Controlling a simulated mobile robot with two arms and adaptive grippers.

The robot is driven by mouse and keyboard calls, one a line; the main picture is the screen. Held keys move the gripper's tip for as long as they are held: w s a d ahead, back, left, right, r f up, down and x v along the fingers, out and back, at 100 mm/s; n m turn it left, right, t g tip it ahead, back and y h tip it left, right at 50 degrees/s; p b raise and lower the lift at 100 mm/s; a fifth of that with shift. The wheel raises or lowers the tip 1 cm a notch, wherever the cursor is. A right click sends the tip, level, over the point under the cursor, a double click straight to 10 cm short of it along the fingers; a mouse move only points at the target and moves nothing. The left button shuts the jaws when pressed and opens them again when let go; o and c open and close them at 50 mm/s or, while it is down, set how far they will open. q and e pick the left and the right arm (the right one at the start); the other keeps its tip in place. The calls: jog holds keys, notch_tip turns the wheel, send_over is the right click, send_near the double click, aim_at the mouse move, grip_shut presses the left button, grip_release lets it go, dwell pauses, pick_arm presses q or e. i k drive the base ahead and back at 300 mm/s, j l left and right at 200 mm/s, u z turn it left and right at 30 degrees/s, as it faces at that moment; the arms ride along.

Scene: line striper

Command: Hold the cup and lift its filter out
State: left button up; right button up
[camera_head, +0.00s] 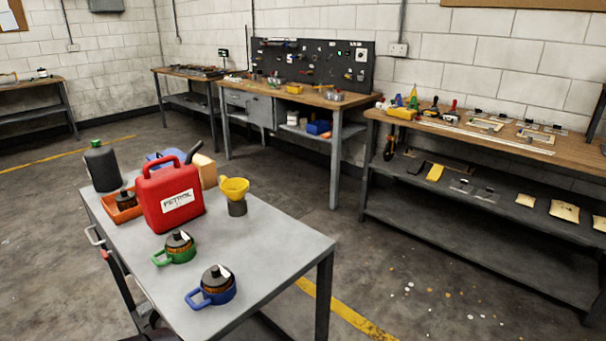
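A blue cup (222,294) with a side handle stands upright near the front of the grey metal table (280,245). A dark-topped filter (215,275) with a brown band sits in it. A green cup (182,256) with a similar filter (178,240) stands behind it to the left. Both cup handles point left. Another such filter (124,199) is in an orange tray (118,214) at the table's left side. Neither of my grippers is visible.
The tabletop's right front is clear. Workbenches with tools line the walls, with open floor between.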

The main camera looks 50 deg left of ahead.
aim_at(178, 241)
jog(key=k+j+z, duration=0.25)
jog(key=j, duration=0.2)
jog(key=k+j+z, duration=0.1)
jog(key=j+z, duration=0.15)
jog(key=j, duration=0.2)
jog(key=k+j+z, duration=0.2)
jog(key=j, duration=0.2)
jog(key=k+j+z, duration=0.25)
jog(key=j, duration=0.1)
